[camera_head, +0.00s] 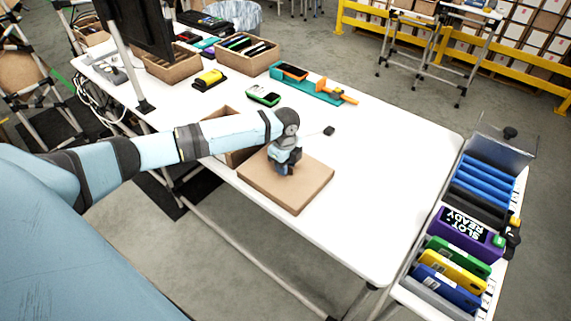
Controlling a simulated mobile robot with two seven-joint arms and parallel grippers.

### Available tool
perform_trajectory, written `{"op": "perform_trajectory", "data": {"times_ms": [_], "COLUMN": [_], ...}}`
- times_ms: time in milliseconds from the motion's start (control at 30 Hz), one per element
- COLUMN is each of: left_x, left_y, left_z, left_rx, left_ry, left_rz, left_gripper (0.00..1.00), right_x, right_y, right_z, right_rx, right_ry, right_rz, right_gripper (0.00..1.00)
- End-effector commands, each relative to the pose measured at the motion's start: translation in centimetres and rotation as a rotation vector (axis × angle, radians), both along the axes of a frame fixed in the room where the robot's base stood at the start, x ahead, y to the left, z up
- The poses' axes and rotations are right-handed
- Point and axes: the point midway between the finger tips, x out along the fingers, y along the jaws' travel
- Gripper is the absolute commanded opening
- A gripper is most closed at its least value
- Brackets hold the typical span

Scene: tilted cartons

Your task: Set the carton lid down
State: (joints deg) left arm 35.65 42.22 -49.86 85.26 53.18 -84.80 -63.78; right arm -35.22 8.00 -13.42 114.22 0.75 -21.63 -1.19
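A flat brown carton lid (303,190) is on or just over the white table near its front edge; I cannot tell whether it touches the table. My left gripper (284,170) points down at the lid's upper middle part. The wrist and the gripper body hide the fingertips, so I cannot see whether they are shut on the lid. An open brown carton (238,157) stands just left of the lid, partly hidden behind my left forearm. My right gripper is not in view.
The white table (390,180) is clear to the right of the lid. Behind are a green-edged device (263,96), a yellow device (208,79), a teal tray with orange tools (305,86) and open cartons (247,55). A rack of coloured items (457,267) stands at the right.

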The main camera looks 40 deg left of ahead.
Motion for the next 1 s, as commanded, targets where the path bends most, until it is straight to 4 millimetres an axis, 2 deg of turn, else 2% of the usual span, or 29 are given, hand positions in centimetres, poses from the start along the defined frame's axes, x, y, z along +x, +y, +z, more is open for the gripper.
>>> {"op": "perform_trajectory", "data": {"times_ms": [133,233,500,700,833,1000], "left_x": [0.0,0.1,0.1,0.1,0.1,0.0], "left_y": [0.0,0.0,0.0,0.0,0.0,0.0], "left_z": [0.5,1.9,7.6,10.9,12.0,12.4], "left_rx": [0.0,0.0,0.0,0.0,-0.001,0.0], "left_ry": [-0.002,-0.004,-0.004,-0.002,-0.001,0.0], "left_rz": [-0.001,0.0,-0.001,0.0,0.0,0.0], "left_gripper": [0.31,0.31,0.31,0.31,0.31,0.31], "right_x": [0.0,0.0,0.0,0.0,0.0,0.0], "right_y": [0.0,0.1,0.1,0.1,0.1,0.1], "right_z": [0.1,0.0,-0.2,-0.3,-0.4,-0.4], "right_rx": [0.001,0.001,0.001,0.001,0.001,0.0], "right_ry": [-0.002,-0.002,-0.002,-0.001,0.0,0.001], "right_rz": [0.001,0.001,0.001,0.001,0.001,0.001], "right_gripper": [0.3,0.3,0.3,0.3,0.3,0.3]}}
